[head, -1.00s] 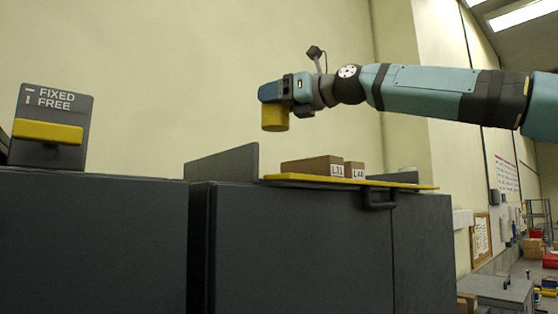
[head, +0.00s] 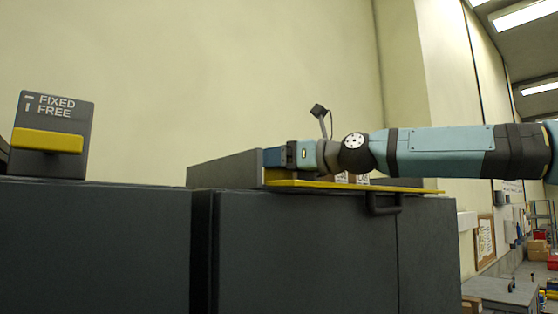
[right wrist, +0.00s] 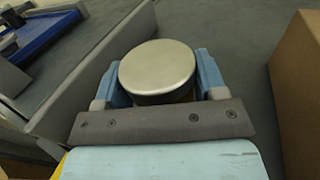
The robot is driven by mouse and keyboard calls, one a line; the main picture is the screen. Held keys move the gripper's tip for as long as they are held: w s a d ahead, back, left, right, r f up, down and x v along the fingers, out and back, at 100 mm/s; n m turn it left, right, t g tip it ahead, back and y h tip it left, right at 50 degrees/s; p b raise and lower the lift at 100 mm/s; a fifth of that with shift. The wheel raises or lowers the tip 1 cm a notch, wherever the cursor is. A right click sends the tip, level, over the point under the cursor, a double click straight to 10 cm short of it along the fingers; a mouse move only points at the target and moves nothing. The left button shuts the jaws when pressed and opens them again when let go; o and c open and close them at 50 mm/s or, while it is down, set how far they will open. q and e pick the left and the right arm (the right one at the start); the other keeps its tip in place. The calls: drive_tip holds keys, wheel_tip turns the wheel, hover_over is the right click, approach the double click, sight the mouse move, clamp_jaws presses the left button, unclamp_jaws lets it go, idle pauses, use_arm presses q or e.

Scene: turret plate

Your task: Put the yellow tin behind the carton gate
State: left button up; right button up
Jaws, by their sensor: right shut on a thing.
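The yellow tin shows in the right wrist view as a round bare-metal lid (right wrist: 157,66) between the two blue fingers. My right gripper (head: 276,158) is shut on it, low at the left end of the yellow-edged plate (head: 300,185). In the head view the tin is hidden. The small brown cartons are mostly hidden behind my right arm there; parts of their white labels (head: 341,178) show below it. In the right wrist view a carton (right wrist: 301,85) stands right of the tin, apart from it. I cannot tell whether the tin touches the surface. My left gripper is not in view.
A grey upright wall (head: 225,169) stands left of my gripper; it also shows left of the tin (right wrist: 97,72). A blue tray-like thing (right wrist: 45,35) lies beyond it. A FIXED/FREE panel with a yellow bar (head: 48,140) stands at the left. Grey floor shows beyond the tin.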

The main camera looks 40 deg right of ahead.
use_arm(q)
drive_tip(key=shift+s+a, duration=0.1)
use_arm(e)
drive_tip(key=shift+a, duration=0.1)
drive_tip(key=o, duration=0.7)
drive_tip(key=shift+s, duration=0.1)
drive_tip(key=o, duration=0.4)
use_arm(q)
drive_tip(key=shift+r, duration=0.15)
use_arm(e)
drive_tip(key=shift+o, duration=0.4)
drive_tip(key=shift+f, duration=0.1)
drive_tip(key=shift+s+r, duration=0.1)
drive_tip(key=shift+r, duration=0.1)
drive_tip(key=b+v, duration=0.3)
drive_tip(key=v, duration=0.7)
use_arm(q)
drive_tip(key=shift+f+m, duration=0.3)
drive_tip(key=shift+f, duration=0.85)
use_arm(e)
drive_tip(key=shift+v, duration=0.95)
